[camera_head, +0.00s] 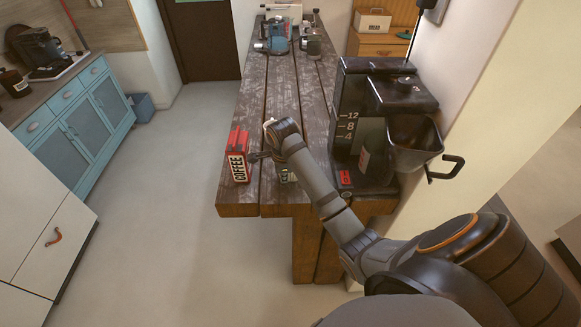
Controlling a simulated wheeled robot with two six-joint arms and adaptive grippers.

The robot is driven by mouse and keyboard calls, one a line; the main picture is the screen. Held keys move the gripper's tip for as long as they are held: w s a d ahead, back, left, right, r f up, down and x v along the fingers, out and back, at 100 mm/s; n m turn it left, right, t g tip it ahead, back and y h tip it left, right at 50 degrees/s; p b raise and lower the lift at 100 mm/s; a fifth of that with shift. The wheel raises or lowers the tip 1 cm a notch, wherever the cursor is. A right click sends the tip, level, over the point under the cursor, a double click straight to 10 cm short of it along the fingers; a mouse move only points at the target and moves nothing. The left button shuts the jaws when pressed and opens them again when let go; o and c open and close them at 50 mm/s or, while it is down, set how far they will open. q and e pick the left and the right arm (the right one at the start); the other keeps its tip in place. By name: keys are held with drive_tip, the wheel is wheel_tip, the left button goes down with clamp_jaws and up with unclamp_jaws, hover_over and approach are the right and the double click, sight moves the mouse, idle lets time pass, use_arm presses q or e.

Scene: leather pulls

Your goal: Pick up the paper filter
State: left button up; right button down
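I cannot make out the paper filter for certain. A small pale patch (268,124) shows beside my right wrist, too small to identify. My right arm reaches in from the lower right over the wooden table. My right gripper (256,156) is small and dark, close to the right side of a red coffee box (238,158) that stands upright near the table's left edge. I cannot tell whether it touches the box or whether its fingers are apart. A small object (288,176) lies partly hidden under my arm. My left gripper is not in view.
A black coffee machine (369,120) with its filter basket (412,142) stands on the table's right side, close to my forearm. The table's middle is mostly clear. Blue cabinets stand at left.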

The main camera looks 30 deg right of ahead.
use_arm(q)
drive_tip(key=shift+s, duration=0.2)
use_arm(e)
drive_tip(key=shift+r, duration=0.7)
drive_tip(key=v, duration=0.1)
drive_tip(key=b+v, duration=0.1)
drive_tip(key=shift+s+d+r, duration=0.15)
drive_tip(key=shift+d+r, duration=0.05)
drive_tip(key=shift+r, duration=0.1)
use_arm(q)
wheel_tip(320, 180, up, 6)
drive_tip(key=p, duration=0.7)
use_arm(e)
drive_tip(key=s+r, duration=0.9)
drive_tip(key=s, duration=0.4)
drive_tip(key=shift+d, duration=0.3)
